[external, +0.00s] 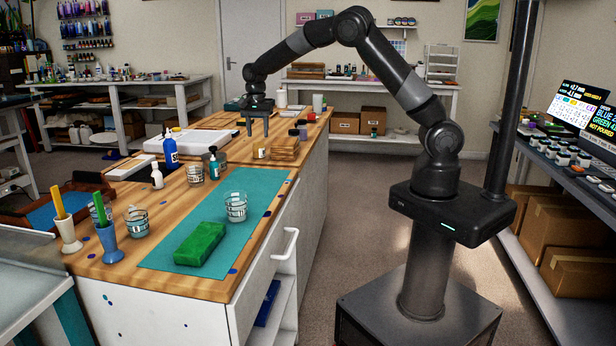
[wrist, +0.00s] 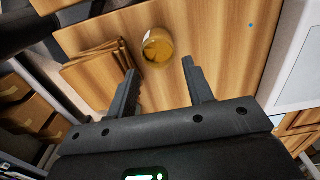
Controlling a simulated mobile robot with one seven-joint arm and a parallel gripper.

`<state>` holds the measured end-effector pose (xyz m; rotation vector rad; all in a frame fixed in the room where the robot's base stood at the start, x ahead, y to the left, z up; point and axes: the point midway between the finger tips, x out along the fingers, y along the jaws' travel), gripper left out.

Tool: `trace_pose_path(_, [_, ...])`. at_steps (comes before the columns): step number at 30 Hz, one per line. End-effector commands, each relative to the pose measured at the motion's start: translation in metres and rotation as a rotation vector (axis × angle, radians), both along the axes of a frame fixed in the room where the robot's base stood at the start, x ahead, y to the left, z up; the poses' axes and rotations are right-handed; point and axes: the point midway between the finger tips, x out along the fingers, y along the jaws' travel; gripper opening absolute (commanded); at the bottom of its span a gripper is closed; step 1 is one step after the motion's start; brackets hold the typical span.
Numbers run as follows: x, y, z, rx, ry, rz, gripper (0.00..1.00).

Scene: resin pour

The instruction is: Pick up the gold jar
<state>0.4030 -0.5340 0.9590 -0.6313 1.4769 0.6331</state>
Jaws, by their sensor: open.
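The gold jar (wrist: 158,50) stands on the wooden worktop, seen from above in the wrist view. It has a pale patch like a label on its left side. In the external view a small jar (external: 260,153) beside the wooden boards, below my gripper, appears to be the same one. My gripper (wrist: 160,70) is open and empty, pointing down. In the wrist view the jar sits just beyond the fingertips, roughly centred between them. In the external view my gripper (external: 257,132) is above the worktop, with the fingers apart and clear of the jar.
Stacked wooden boards (wrist: 95,72) lie close beside the jar, and also show in the external view (external: 284,149). A blue bottle (external: 170,150), a white bottle (external: 157,176) and a green block (external: 200,242) stand nearer the front. Bare worktop lies on the jar's other side.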

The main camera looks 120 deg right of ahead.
Motion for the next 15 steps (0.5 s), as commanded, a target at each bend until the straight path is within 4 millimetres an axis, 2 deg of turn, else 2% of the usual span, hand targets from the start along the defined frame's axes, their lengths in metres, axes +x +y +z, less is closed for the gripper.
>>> trace_pose_path(3, [0.0, 0.0, -0.016, 0.001, 0.001, 0.0, 0.47])
trace_pose_path(10, [0.0, 0.001, -0.035, 0.001, 0.001, 0.002, 0.47])
trace_pose_path(15, [0.0, 0.004, -0.062, 0.001, 0.001, 0.003, 0.47])
